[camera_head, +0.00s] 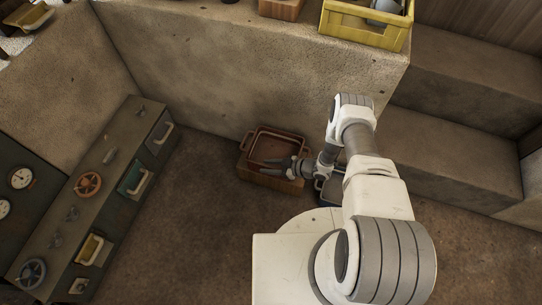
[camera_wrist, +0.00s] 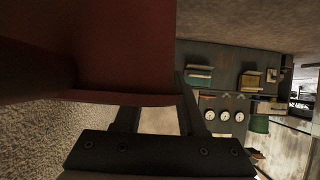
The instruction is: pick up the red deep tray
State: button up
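The red deep tray (camera_head: 279,147) is a brown-red, open tray with a raised rim, lying on a wooden crate on the floor against the low wall. In the wrist view its red side (camera_wrist: 125,45) fills the upper left, close to the camera. My gripper (camera_head: 268,167) is at the tray's near side, with its fingers pointing left. In the wrist view my gripper (camera_wrist: 157,105) has its two fingers apart. The tray's rim hides the tip of the left finger, and the right finger stands just past the tray's edge. I cannot tell whether either finger touches it.
The wooden crate (camera_head: 262,179) is under the tray. A grey container (camera_head: 327,188) stands right beside it, partly behind my arm. A yellow crate (camera_head: 365,27) is on the ledge above. A control cabinet (camera_head: 103,190) stands at left; the floor between is clear.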

jog(key=shift+c, duration=0.2)
grip_shut()
dwell(1.3)
